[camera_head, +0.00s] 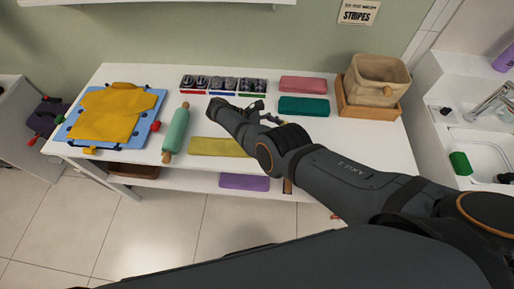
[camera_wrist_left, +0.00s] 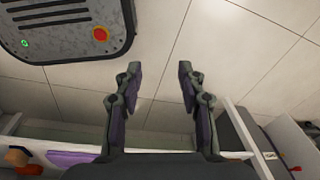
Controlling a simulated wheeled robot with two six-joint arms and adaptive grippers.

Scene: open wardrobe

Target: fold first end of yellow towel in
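A flat yellow towel (camera_head: 215,147) lies near the front edge of the white table; my right arm covers its right end. My right arm comes in from the right and bends over the table behind the towel. Its gripper (camera_head: 262,115) shows small and partly hidden there, and I cannot tell whether it is open or shut. My left gripper (camera_wrist_left: 148,72) is open and empty in the left wrist view, above the tiled floor; it is not in the head view.
A yellow garment (camera_head: 112,112) lies on a blue board (camera_head: 72,132) at the left. A green rolling pin (camera_head: 176,131) lies left of the towel. Behind are sorted boxes (camera_head: 222,85), pink (camera_head: 303,84) and teal (camera_head: 303,106) cloths, and a basket (camera_head: 376,78). A purple cloth (camera_head: 243,182) lies below.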

